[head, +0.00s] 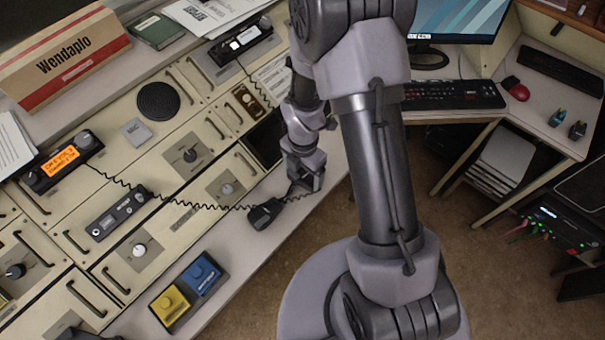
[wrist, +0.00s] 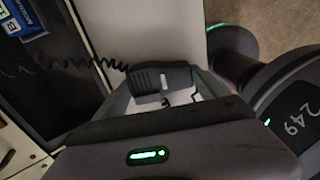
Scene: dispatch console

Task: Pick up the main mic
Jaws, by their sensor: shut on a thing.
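The main mic is a black hand mic (head: 264,214) on a coiled black cord, at the front edge of the console in the head view. The cord runs left towards the radio with the orange display (head: 72,155). My gripper (head: 287,200) comes down beside the mic and is shut on it. In the wrist view the mic (wrist: 162,76) sits between the grey fingers of my gripper (wrist: 165,95), with its cord going off to the left. The gripper body hides the near part of the mic.
Blue (head: 200,273) and yellow (head: 171,305) boxes sit near the console's front edge. A second radio (head: 241,42) stands at the back. A keyboard (head: 452,95) and a red mouse (head: 517,89) are on the right desk. Open floor lies between console and desk.

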